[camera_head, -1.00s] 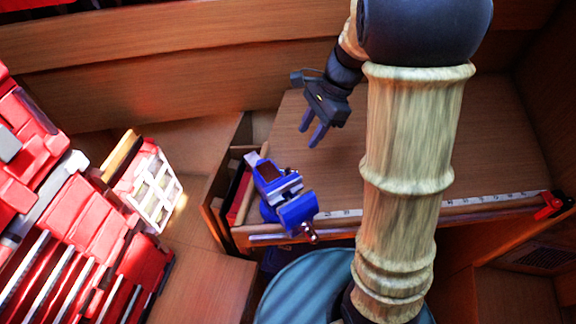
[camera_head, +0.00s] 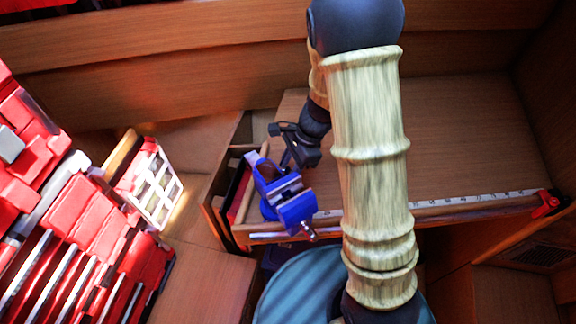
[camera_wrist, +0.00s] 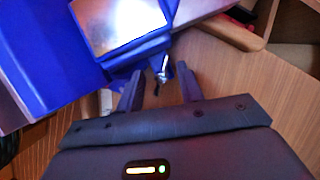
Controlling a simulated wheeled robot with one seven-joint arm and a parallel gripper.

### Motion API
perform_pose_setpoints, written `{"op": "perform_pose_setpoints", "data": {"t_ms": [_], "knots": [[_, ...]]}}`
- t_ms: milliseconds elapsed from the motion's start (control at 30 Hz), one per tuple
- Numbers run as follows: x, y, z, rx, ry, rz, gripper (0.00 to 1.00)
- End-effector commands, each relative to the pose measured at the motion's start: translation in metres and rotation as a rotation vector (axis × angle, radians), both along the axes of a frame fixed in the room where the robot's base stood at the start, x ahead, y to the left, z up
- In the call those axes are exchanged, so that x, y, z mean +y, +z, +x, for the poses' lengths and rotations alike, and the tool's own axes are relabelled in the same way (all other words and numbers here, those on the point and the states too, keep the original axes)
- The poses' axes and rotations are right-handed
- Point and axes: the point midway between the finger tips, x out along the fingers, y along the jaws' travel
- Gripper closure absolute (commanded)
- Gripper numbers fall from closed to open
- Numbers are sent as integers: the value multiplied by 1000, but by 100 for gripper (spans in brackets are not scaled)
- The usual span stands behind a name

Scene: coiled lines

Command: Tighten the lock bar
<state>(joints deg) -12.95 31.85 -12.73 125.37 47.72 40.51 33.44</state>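A blue vise (camera_head: 295,208) is mounted at the left front corner of the wooden bench. Its handle end (camera_head: 309,231) sticks out at the front. In the wrist view the vise (camera_wrist: 60,50) fills the upper left, with a shiny metal top. A small metal bar (camera_wrist: 161,70), perhaps the lock bar, shows at the vise's lower edge, between and just beyond my fingertips. My gripper (camera_wrist: 160,78) is open, with a gap between the fingers. In the head view my gripper (camera_head: 287,158) is just behind the vise, and its fingertips are partly hidden; contact cannot be told.
The bench top (camera_head: 450,130) is clear to the right, with a measuring strip (camera_head: 470,202) and a red clamp (camera_head: 548,203) along its front edge. Red toolboxes (camera_head: 90,220) stand at the left. A round blue-green stool (camera_head: 300,290) is below the bench front.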

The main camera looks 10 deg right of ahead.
Motion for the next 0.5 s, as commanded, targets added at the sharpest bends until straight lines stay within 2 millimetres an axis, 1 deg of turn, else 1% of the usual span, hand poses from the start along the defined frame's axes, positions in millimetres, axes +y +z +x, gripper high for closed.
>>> {"op": "perform_pose_setpoints", "data": {"t_ms": [100, 167, 200, 300, 500], "knots": [[-1, 0, 0, 0, -2, 0, 63], [-1, 0, 0, 0, -2, 0, 75], [-1, 0, 0, 0, -2, 0, 83], [-2, 0, 0, 0, -2, 0, 100], [-1, 0, 0, 1, -2, 0, 100]]}}
